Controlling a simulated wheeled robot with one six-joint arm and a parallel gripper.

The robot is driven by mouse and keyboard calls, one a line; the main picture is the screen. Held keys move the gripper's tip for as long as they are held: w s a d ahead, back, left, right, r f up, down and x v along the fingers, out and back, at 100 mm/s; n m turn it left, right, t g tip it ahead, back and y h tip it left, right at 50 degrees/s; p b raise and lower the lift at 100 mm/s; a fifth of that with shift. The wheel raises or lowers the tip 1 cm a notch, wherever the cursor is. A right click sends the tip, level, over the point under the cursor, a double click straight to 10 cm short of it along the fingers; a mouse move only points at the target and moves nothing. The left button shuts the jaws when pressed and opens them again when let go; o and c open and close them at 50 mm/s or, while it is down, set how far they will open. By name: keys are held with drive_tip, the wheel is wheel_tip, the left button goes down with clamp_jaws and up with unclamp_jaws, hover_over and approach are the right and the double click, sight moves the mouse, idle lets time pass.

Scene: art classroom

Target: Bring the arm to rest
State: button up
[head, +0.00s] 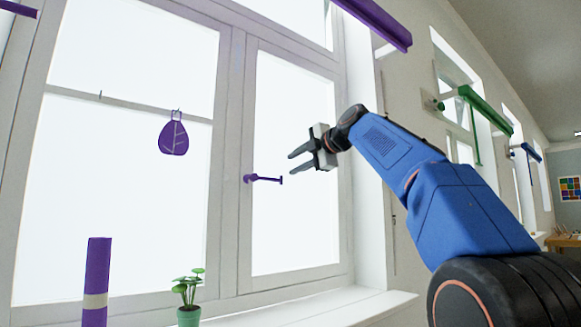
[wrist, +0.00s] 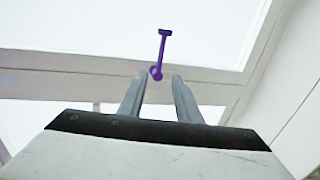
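My gripper (head: 299,158) is held out in front of the window in the head view, with its two fingers apart and nothing between them. In the wrist view my gripper (wrist: 152,82) also shows both fingers spread. A purple window handle (head: 264,179) sits on the window frame, a little left of and below my fingertips in the head view. In the wrist view the purple handle (wrist: 162,50) appears just beyond the fingertips. I see no contact between the fingers and the handle. My blue arm reaches in from the lower right.
A potted plant (head: 188,300) and a purple cylinder (head: 96,283) stand low at the left. The white sill (head: 345,308) runs below the window. A purple rolled blind (head: 375,22) is above.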

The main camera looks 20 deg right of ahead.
drive_tip(key=shift+s, duration=0.15)
idle(0.4)
drive_tip(key=s+a+f+m+g+h, duration=0.1)
drive_tip(key=s+f+m+g, duration=0.2)
drive_tip(key=s+f+m, duration=0.4)
drive_tip(key=s+a+f+m+g+h, duration=0.1)
drive_tip(key=s+f+m, duration=0.6)
drive_tip(key=s+f, duration=1.4)
drive_tip(key=s+a+f+m+g+h, duration=0.1)
drive_tip(key=s+f+m+g, duration=0.5)
drive_tip(key=f, duration=3.3)
drive_tip(key=s+m+h, duration=0.1)
drive_tip(key=s, duration=0.7)
drive_tip(key=shift+a+f+m+h, duration=0.15)
drive_tip(key=shift+a+m+h, duration=0.15)
drive_tip(key=shift+m+h, duration=0.1)
